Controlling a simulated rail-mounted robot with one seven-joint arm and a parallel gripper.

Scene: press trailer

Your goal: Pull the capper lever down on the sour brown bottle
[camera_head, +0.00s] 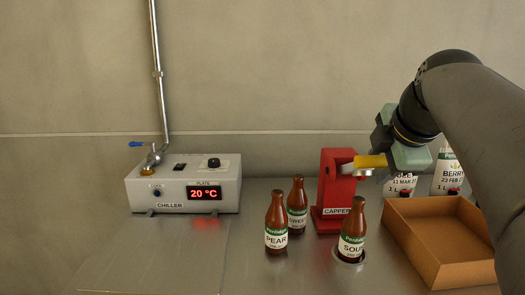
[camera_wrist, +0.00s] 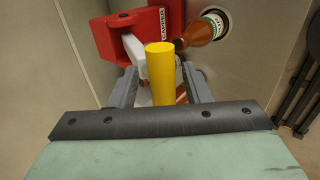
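The red capper (camera_head: 329,190) stands on the steel counter, its pale lever (camera_head: 347,169) raised and about level. The lever's yellow handle (camera_head: 369,161) points right toward my gripper. In the wrist view the handle (camera_wrist: 160,68) lies between the two fingers of my gripper (camera_wrist: 160,85), with a gap on each side, so the gripper looks open around it. The brown SOUR bottle (camera_head: 351,235) stands upright on a round metal seat (camera_head: 349,257) in front of the capper. A bottle on a round seat also shows in the wrist view (camera_wrist: 200,34), beside the capper (camera_wrist: 125,35).
The PEAR bottle (camera_head: 276,225) and another brown bottle (camera_head: 297,205) stand left of the capper. An open cardboard box (camera_head: 430,240) is at right, with white containers (camera_head: 449,170) behind it. The chiller (camera_head: 180,188) stands at left. The front-left counter is clear.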

